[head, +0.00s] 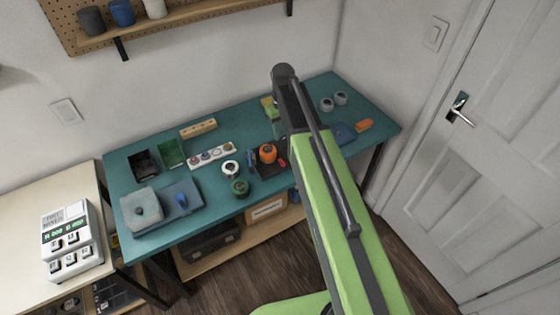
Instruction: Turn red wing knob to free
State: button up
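A small red part (282,162) shows on the teal workbench (215,212), beside a dark tray and right at the edge of my arm. It may be the red wing knob, but it is too small and partly covered to tell its shape or how it is turned. My green arm (335,200) reaches up across the right part of the bench, and its dark upper joint is at the top.
An orange round part (268,153), a white ring (230,168) and a green round part (240,187) stand mid-bench. A strip of knobs (212,155) lies behind. Bins and a grey box (140,210) crowd the left. An orange tool (364,125) lies right.

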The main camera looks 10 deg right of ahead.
aim_at(282, 162)
notch_tip(282, 162, down, 16)
jog(key=b, duration=1.5)
jog(key=shift+f, duration=0.25)
jog(key=shift+r, duration=0.15)
jog(key=shift+c, duration=0.2)
